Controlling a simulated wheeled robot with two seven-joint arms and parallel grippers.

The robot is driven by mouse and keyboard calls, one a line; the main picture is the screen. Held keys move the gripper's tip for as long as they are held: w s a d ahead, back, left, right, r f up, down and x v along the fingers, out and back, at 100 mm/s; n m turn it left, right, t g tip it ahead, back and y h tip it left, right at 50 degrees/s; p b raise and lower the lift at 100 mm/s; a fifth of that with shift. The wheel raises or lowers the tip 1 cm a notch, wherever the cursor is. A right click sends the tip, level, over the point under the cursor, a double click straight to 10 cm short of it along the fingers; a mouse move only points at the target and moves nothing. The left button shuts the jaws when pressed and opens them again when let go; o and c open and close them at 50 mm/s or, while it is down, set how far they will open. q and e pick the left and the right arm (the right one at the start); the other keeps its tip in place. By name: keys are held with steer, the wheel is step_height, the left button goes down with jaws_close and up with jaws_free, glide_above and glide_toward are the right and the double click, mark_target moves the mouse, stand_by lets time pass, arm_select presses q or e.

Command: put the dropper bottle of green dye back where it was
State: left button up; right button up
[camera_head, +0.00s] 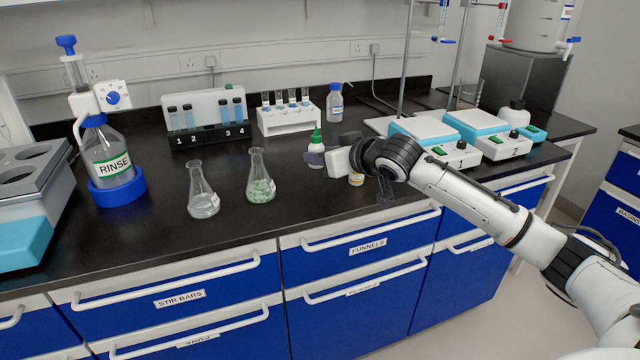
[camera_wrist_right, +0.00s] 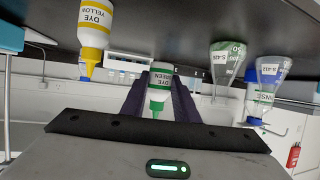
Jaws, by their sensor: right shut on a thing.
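The dropper bottle of green dye (camera_head: 316,136) is a small white bottle with a green pointed cap, upright near the middle of the bench. My right gripper (camera_head: 319,157) reaches in from the right and is shut on its body. In the right wrist view, which is upside down, the green dye bottle (camera_wrist_right: 160,82) sits between the dark fingers of my right gripper (camera_wrist_right: 160,103). I cannot tell whether its base touches the bench. My left gripper is out of view.
A yellow dye bottle (camera_wrist_right: 93,28) stands close by, mostly hidden behind my gripper in the head view. Two flasks (camera_head: 203,193) (camera_head: 260,180) stand left of the green bottle. A white tube rack (camera_head: 288,121) and a blue-capped bottle (camera_head: 334,104) are behind. The bench front is clear.

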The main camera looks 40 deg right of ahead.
mark_target(321, 191)
steer(key=shift+f+b, duration=0.3)
steer(key=shift+f, duration=2.65)
steer(key=shift+f, duration=0.15)
steer(key=o, duration=0.8)
steer(key=v, duration=1)
steer(key=shift+s, duration=0.3)
steer(key=shift+s+r, duration=0.5)
steer(key=shift+s, duration=0.15)
